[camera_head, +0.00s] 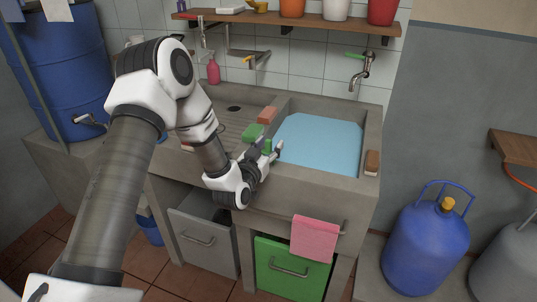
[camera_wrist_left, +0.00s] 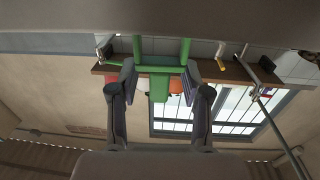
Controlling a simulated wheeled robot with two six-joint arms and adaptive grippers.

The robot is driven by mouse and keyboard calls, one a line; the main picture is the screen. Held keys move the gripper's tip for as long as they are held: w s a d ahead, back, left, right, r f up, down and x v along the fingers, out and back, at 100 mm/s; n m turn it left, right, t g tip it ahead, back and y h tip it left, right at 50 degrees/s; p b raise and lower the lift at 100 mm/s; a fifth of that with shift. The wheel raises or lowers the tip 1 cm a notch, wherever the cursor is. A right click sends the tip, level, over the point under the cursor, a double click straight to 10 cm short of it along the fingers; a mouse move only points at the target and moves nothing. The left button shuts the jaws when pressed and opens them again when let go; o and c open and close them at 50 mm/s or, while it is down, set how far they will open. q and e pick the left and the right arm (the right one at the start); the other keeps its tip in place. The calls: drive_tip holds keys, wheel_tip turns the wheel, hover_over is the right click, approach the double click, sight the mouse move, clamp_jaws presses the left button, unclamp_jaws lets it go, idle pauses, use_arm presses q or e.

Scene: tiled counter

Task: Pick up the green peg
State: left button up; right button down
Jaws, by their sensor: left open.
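The green peg (camera_head: 267,146) shows at the front rim of the sink, right by the fingertips of my left gripper (camera_head: 268,152). In the left wrist view a green forked shape, which looks like the peg (camera_wrist_left: 159,88), lies between the two fingers of the left gripper (camera_wrist_left: 160,82). Its two prongs point up in that picture. The fingers are open, one on each side of it, and a gap seems to show beside the peg. Part of the peg is hidden by the gripper in the head view. My right gripper is not in view.
A green sponge (camera_head: 252,131) and a reddish block (camera_head: 267,115) lie just behind the gripper. The concrete sink (camera_head: 371,130) holds blue water (camera_head: 318,142). A brown brush (camera_head: 372,162) lies on its right rim. A pink cloth (camera_head: 314,238) hangs below in front.

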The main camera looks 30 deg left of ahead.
use_arm(q)
clamp_jaws()
drive_tip(key=shift+r, duration=0.1)
